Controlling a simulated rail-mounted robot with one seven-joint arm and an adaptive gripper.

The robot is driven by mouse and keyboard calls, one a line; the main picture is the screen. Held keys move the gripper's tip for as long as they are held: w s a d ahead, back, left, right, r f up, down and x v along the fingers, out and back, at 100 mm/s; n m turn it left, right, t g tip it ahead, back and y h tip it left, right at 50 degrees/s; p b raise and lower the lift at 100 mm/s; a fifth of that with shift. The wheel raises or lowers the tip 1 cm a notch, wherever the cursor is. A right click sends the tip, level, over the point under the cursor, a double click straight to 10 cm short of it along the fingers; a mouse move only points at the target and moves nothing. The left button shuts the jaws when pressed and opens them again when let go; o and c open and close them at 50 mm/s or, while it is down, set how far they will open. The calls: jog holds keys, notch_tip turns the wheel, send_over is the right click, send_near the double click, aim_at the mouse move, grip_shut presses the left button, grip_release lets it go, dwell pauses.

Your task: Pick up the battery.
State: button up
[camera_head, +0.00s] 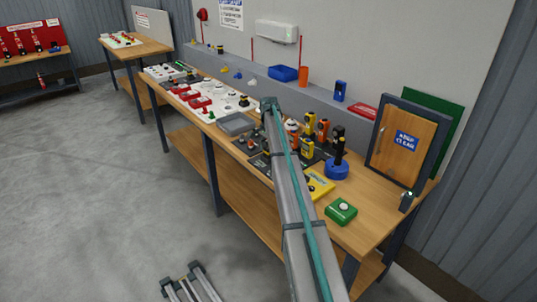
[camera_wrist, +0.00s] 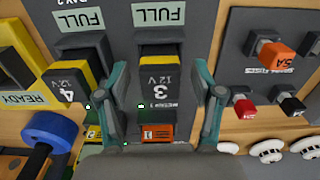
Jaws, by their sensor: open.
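In the wrist view a dark battery with a yellow band (camera_wrist: 161,72), marked 3 and 12 V, sits in a dark bay beneath a FULL label. A similar battery (camera_wrist: 75,78) marked 4 sits in the bay to its left. My gripper (camera_wrist: 161,76) is open, its teal-edged fingers on either side of battery 3. I see no clear grip, and contact cannot be told. In the head view my arm reaches over the long workbench (camera_head: 370,222) and hides part of it, so the batteries are not clearly seen there.
A blue round-based tool (camera_head: 336,168), a yellow case (camera_head: 319,184) and a green box (camera_head: 341,211) stand right of my arm. Several orange and yellow devices (camera_head: 308,148) stand close by. In the wrist view, connectors (camera_wrist: 275,52) lie right of my gripper.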

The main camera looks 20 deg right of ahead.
grip_shut()
jog(key=shift+r, duration=0.15)
